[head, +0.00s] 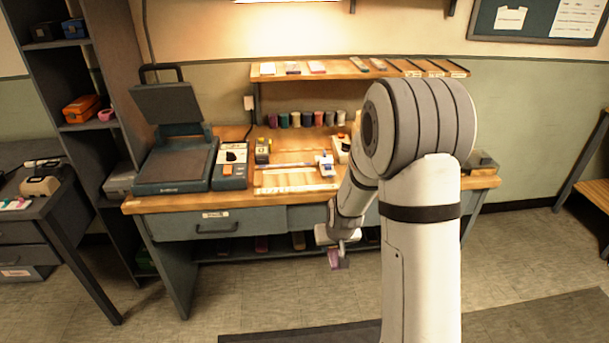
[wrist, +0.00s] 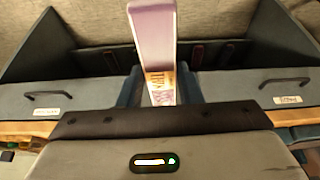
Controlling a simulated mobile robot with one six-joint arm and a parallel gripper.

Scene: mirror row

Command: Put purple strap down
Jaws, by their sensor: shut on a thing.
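The purple strap (head: 334,259) hangs below my gripper (head: 340,243) in the head view, in front of the workbench and clear of its top. In the wrist view the strap (wrist: 153,40) stands out from between the jaws of my gripper (wrist: 160,92), its pale purple face toward the camera, with a yellowish patterned part near the jaws. My gripper is shut on it. The part of the strap between the jaws is hidden.
The workbench (head: 267,222) has drawers and a lower shelf with several dark items. On top stand a heat press (head: 175,165), a small blue-grey device (head: 230,172) and a row of coloured cups (head: 305,119). A wooden wall shelf (head: 340,75) hangs above.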

